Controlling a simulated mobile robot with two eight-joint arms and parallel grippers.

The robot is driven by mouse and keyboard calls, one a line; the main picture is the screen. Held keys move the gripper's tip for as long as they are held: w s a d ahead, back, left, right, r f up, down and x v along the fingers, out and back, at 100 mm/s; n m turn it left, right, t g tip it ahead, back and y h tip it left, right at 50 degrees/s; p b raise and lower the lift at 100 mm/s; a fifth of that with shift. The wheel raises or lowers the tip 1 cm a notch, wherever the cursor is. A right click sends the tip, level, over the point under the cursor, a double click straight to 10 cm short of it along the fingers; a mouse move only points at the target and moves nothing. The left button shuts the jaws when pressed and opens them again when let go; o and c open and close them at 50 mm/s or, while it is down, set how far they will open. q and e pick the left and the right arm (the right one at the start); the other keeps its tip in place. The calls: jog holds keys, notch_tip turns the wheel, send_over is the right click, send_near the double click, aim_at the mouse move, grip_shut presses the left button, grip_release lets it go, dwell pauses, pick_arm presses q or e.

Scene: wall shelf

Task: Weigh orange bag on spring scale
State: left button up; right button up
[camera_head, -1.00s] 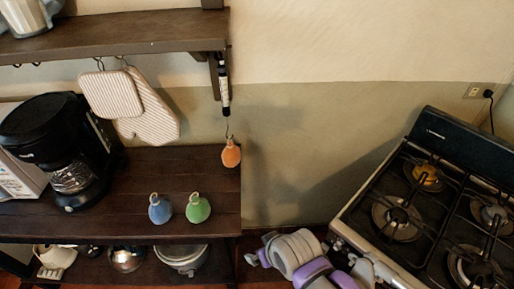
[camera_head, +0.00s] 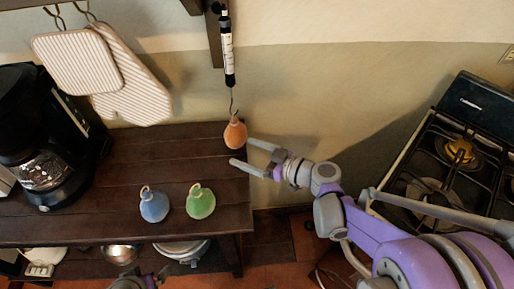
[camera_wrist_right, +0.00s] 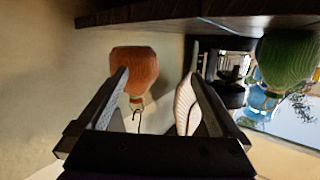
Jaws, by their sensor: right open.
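The orange bag (camera_head: 235,134) hangs from the hook of the spring scale (camera_head: 227,50), beside the shelf's upright and just above the right end of the wooden counter. My right gripper (camera_head: 244,155) is open and empty, its fingertips close to the bag's right and lower side. In the right wrist view, which is upside down, the orange bag (camera_wrist_right: 135,70) is just beyond the left finger, with the hook beneath it. I cannot tell whether finger and bag touch. A small part of what looks like my left gripper (camera_head: 145,280) shows at the bottom edge; its jaws are unclear.
A blue bag (camera_head: 154,206) and a green bag (camera_head: 200,203) stand on the counter (camera_head: 120,175). A coffee maker (camera_head: 40,140) is at the left. Striped mitts (camera_head: 125,80) hang on the wall. A stove (camera_head: 450,170) stands at the right.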

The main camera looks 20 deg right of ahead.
aim_at(244, 137)
jog(key=d, duration=0.1)
jog(key=w+d+t, duration=0.1)
jog(key=d+t, duration=0.1)
jog(key=shift+w+r+b, duration=0.35)
jog(key=shift+w+r, duration=0.05)
jog(key=shift+n, duration=0.3)
jog(key=x, duration=1)
jog(key=shift+w+a+r, duration=0.1)
jog(key=shift+w+r, duration=0.15)
jog(key=shift+w, duration=0.1)
jog(key=c, duration=1.6)
jog(key=shift+r+p, duration=0.55)
jog(key=shift+r, duration=0.05)
